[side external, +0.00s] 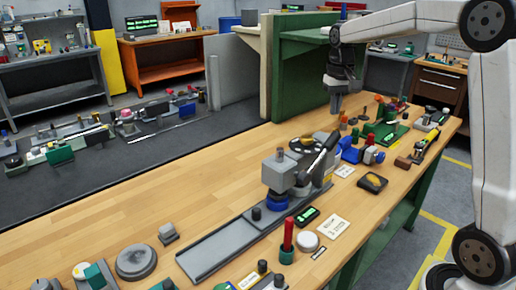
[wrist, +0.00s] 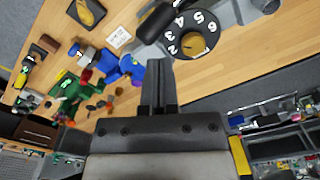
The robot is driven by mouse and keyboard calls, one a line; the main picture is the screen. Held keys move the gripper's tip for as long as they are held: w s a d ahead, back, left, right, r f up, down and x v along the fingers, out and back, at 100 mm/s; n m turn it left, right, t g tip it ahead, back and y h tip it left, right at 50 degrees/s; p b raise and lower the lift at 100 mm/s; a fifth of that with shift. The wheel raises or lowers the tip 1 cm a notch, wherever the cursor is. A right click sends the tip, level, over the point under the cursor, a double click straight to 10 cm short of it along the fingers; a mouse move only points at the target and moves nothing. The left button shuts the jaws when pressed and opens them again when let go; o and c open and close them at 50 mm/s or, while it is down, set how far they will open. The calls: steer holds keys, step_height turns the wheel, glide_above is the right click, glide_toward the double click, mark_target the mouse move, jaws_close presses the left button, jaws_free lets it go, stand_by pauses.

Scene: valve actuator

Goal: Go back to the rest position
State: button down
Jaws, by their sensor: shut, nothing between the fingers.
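My gripper (side external: 337,104) hangs pointing down above the far part of the wooden bench in the side external view. Its fingers are together and empty, and it is apart from everything below it. In the wrist view the closed fingers (wrist: 158,85) point toward the valve actuator. The valve actuator (side external: 287,172) is a grey block with a blue collar on a grey base plate, standing mid-bench. A black numbered dial (wrist: 193,38) with a tan centre shows in the wrist view. A dark lever leans across the actuator in the side external view.
A green panel (side external: 298,82) stands behind my gripper. Blue valve parts (side external: 350,152) and a green-based fixture (side external: 385,132) sit below and near it. A red-handled tool (side external: 288,236) stands upright near the front. The bench's left middle (side external: 150,215) is clear.

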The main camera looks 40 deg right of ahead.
steer(key=s+a+f+n+t, duration=0.1)
steer(key=s+a+f+n, duration=0.2)
steer(key=s+a+f, duration=0.3)
steer(key=s+a+f+n+t, duration=0.1)
steer(key=s+a+f+n, duration=0.2)
steer(key=s+a+f, duration=0.4)
steer(key=a+f, duration=0.4)
steer(key=a, duration=0.1)
steer(key=shift+s+f+t, duration=0.2)
steer(key=shift+f+t, duration=0.1)
